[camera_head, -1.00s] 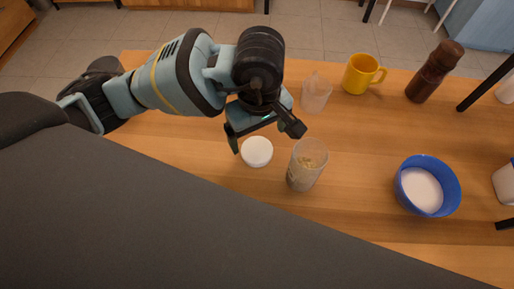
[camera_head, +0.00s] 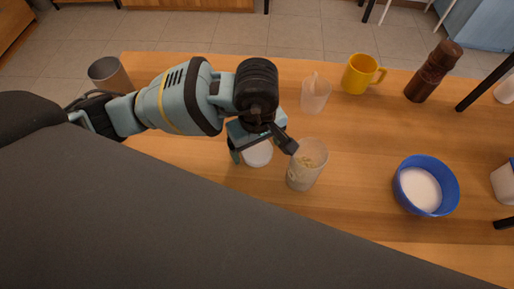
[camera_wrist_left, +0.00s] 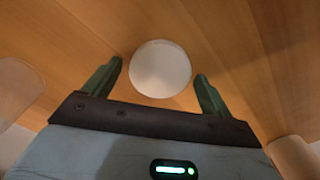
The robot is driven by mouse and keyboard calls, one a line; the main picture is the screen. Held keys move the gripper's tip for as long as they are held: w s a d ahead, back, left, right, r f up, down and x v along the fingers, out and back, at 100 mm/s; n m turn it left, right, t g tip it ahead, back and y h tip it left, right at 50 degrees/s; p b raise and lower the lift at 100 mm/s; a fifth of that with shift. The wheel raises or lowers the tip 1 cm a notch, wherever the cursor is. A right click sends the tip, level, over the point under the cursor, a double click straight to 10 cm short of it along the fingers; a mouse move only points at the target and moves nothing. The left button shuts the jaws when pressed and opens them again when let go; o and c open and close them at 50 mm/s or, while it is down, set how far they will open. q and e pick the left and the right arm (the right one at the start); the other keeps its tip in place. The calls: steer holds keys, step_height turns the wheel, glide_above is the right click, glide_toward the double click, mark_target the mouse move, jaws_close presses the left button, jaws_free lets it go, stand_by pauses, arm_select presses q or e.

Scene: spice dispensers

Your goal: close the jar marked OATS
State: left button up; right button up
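A clear jar (camera_head: 307,165) with pale flakes inside stands upright and open-topped on the table; a small mark on its side is too small to read. A round white lid (camera_head: 257,153) lies on the table just left of it. My left gripper (camera_head: 263,150) is over the lid, its fingers apart, and partly hides it in the head view. In the left wrist view the lid (camera_wrist_left: 160,69) lies between the two open fingertips, with a gap on each side. I cannot tell if the fingers reach down to its height. My right gripper does not show.
Another clear container (camera_head: 315,95) stands behind the jar. A yellow mug (camera_head: 361,74) and a brown mill (camera_head: 434,72) are at the back. A blue bowl (camera_head: 427,186) with white contents is at the right. Bare table lies between jar and bowl.

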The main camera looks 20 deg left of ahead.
mark_target(255, 152)
arm_select(q)
steer(key=c, duration=0.9)
steer(key=shift+o, duration=0.2)
steer(key=shift+r, duration=0.1)
steer(key=shift+r+p, duration=0.35)
steer(key=shift+r, duration=0.2)
steer(key=r+p, duration=0.1)
steer(key=s+r, duration=0.1)
steer(key=shift+r+p, duration=0.4)
steer(key=s+p, duration=0.1)
steer(key=s, duration=0.3)
steer(key=s+p, duration=0.1)
steer(key=s, duration=0.4)
steer(key=s+r+p, duration=0.1)
steer(key=s, duration=0.4)
steer(key=shift+a, duration=0.4)
steer(key=shift+s, duration=0.5)
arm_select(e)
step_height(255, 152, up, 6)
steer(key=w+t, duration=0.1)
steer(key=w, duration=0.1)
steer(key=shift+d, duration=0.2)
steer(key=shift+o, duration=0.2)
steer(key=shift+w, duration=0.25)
